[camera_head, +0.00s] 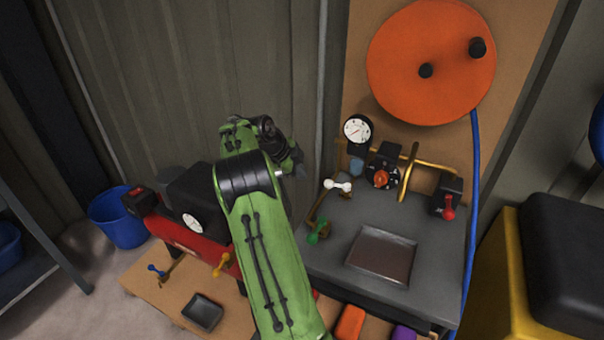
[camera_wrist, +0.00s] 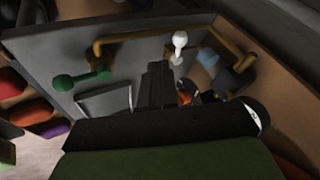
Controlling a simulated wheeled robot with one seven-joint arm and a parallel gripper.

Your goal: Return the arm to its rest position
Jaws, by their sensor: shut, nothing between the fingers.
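My green arm rises from the bottom of the head view and bends at a black joint. My gripper (camera_head: 300,170) is at its far end, left of the workbench's gauge and valves, partly hidden by my own wrist. In the wrist view my gripper (camera_wrist: 158,68) shows as dark fingers closed together with nothing between them. Beyond the fingers are the white-handled valve (camera_wrist: 180,46) and the green-handled valve (camera_wrist: 82,80) on brass pipes. The white valve (camera_head: 338,185) and green valve (camera_head: 318,232) also show in the head view. I see no contact between gripper and valves.
A grey bench (camera_head: 335,245) with a recessed tray (camera_head: 383,257), a pressure gauge (camera_head: 357,129) and a red-handled valve (camera_head: 449,207) stands right of my arm. An orange disc (camera_head: 430,62) is above. A red tank (camera_head: 190,236) and blue bucket (camera_head: 118,217) are left.

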